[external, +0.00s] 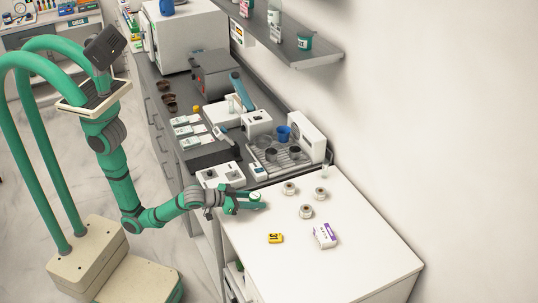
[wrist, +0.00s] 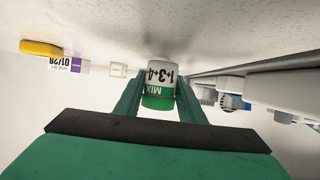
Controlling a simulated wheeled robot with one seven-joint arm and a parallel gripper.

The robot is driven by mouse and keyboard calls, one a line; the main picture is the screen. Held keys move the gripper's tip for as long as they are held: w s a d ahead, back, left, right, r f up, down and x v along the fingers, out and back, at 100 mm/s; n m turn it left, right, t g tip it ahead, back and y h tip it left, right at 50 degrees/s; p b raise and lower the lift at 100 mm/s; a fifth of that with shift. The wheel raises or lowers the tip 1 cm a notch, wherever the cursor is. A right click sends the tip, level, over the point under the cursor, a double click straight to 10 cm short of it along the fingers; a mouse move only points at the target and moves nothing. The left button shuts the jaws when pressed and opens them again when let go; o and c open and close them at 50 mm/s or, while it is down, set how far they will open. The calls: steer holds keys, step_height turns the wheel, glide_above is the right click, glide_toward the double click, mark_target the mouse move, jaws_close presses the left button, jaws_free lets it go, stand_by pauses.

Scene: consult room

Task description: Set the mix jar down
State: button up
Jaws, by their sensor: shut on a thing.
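The mix jar (wrist: 160,76) is a small white jar with a green band and lid, marked "MIX" and "1+3+4". It appears inverted in the wrist view, where the tabletop (wrist: 110,22) is at the top. My gripper (wrist: 160,100) is shut on it, with one green finger on each side. In the external view, my gripper (external: 250,203) holds the jar (external: 255,196) at the left back part of the white tabletop (external: 350,270). I cannot tell whether the jar's base touches the surface.
Three small white jars (external: 289,188) stand right of my gripper. Behind is a grey counter with a white socketed block (external: 220,174) and a rack tray (external: 278,155). The tabletop's front right is clear.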

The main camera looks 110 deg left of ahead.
steer(key=shift+f, duration=0.3)
steer(key=o, duration=1)
steer(key=shift+o, duration=0.2)
steer(key=shift+r, duration=0.1)
steer(key=shift+s+d+r, duration=0.1)
steer(key=shift+r, duration=0.05)
steer(key=shift+v, duration=3.6)
steer(key=shift+d, duration=0.1)
